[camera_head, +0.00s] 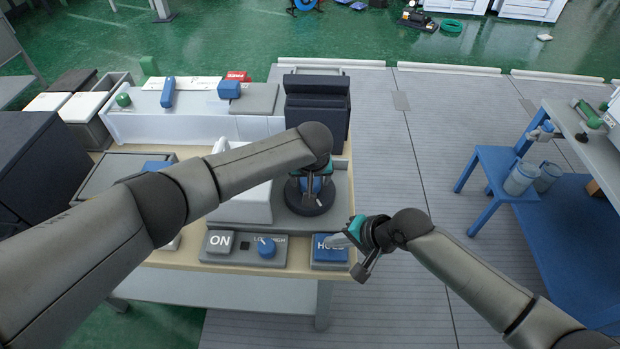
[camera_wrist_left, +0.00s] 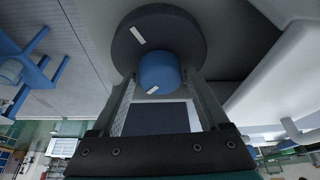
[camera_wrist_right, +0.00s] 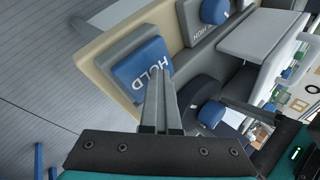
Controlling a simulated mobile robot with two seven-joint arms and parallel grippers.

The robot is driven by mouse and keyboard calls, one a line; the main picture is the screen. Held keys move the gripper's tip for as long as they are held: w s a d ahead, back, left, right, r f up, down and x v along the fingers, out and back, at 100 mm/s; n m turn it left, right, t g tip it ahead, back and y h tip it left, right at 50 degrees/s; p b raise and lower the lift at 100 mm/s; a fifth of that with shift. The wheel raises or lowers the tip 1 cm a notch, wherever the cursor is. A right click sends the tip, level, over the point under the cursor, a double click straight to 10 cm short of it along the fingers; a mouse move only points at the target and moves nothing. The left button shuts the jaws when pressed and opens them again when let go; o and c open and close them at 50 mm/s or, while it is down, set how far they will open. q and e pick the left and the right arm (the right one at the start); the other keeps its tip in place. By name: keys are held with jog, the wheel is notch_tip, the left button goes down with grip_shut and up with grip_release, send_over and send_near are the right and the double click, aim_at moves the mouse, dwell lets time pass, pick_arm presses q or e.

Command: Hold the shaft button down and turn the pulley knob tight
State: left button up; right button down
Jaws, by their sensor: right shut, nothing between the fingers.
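The blue HOLD button (camera_head: 327,251) sits at the front right of the bench; its label shows in the right wrist view (camera_wrist_right: 137,68). My right gripper (camera_head: 333,241) is shut and empty, its tips over the button's edge. I cannot tell whether they press it. The blue pulley knob (camera_wrist_left: 159,70) stands on a round dark disc (camera_wrist_left: 185,30). White marks on knob and disc do not line up in the left wrist view. My left gripper (camera_wrist_left: 161,78) points down with a finger on each side of the knob; contact is unclear. The left forearm partly covers this area in the head view.
Left of HOLD are an ON button (camera_head: 219,241) and a small blue knob (camera_head: 267,247) on a grey panel. A white housing (camera_head: 240,195) adjoins the disc. A dark box (camera_head: 317,105) stands behind. A blue stool (camera_head: 497,165) is right, across clear floor.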

pick_arm(q)
jog(key=c, duration=1)
jog(key=shift+c, duration=0.2)
jog(key=shift+m, duration=0.3)
jog(key=m+h, duration=0.1)
jog(key=m, duration=0.2)
jog(key=shift+a+m+h, duration=0.15)
jog(key=shift+m+h, duration=0.15)
jog(key=m, duration=0.2)
jog(key=m+g+h, duration=0.1)
jog(key=m, duration=0.1)
jog(key=shift+a+m+h, duration=0.1)
jog(key=shift+m+h, duration=0.2)
jog(key=m+g+h, duration=0.1)
jog(key=m, duration=0.3)
jog(key=shift+w, duration=0.15)
jog(key=shift+w+a+m+g+h, duration=0.15)
jog(key=shift+m+g, duration=0.3)
jog(key=shift+m, duration=0.6)
jog(key=shift+s+m+g+h, duration=0.15)
jog(key=shift+m+g, duration=0.3)
jog(key=shift+m, duration=0.6)
jog(key=shift+w+m, duration=0.1)
jog(key=shift+m, duration=0.2)
